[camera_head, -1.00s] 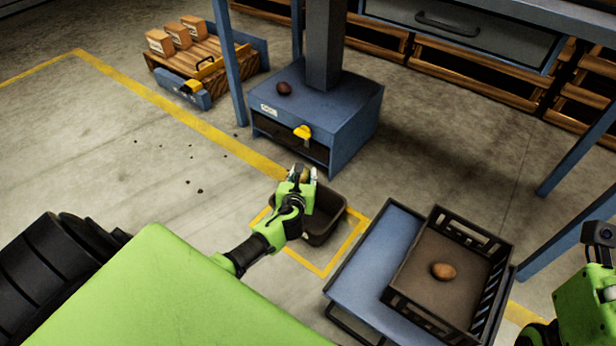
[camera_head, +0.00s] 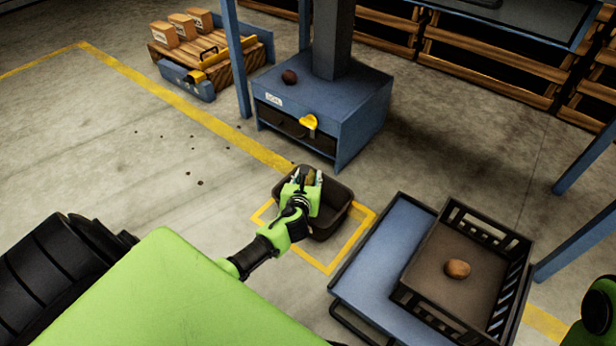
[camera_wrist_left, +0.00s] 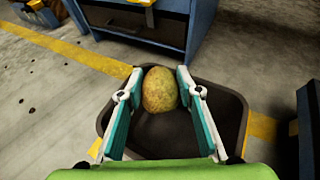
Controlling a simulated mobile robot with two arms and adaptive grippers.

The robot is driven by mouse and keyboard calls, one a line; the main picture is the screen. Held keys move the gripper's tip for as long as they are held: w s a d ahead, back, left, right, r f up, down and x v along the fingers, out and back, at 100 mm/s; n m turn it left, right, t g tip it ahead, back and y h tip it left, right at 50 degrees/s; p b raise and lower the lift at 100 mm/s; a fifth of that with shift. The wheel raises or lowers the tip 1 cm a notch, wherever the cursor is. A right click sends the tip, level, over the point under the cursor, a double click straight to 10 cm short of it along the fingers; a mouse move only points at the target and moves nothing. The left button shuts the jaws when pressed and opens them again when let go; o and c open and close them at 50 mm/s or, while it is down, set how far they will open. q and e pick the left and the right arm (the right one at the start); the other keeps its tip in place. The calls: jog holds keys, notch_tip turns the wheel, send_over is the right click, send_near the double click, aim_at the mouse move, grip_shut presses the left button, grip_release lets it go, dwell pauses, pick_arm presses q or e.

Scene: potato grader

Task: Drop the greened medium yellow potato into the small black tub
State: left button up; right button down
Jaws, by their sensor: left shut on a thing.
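The greened yellow potato (camera_wrist_left: 160,90) is between the fingers of my left gripper (camera_wrist_left: 158,100), which is shut on it. In the left wrist view the potato is mottled yellow-green, and the small black tub (camera_wrist_left: 232,112) lies behind and below it. In the head view my left gripper (camera_head: 306,178) is over the tub (camera_head: 338,217), which stands on the floor inside a yellow square. The gripper and arm hide the tub's left part. I cannot tell the exact height above the tub. A green part of my right arm (camera_head: 598,315) shows at the right edge; its fingers are out of view.
A blue box stand (camera_head: 362,115) with a dark potato (camera_head: 289,77) on top is behind the tub. A black crate (camera_head: 425,262) holding a brown potato (camera_head: 457,268) sits on a blue cart (camera_head: 385,245) at the right. Open floor (camera_head: 150,170) lies left.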

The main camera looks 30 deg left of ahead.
pick_arm(q)
jog(key=o, duration=1.2)
jog(key=shift+s, duration=0.1)
jog(key=v, duration=1.2)
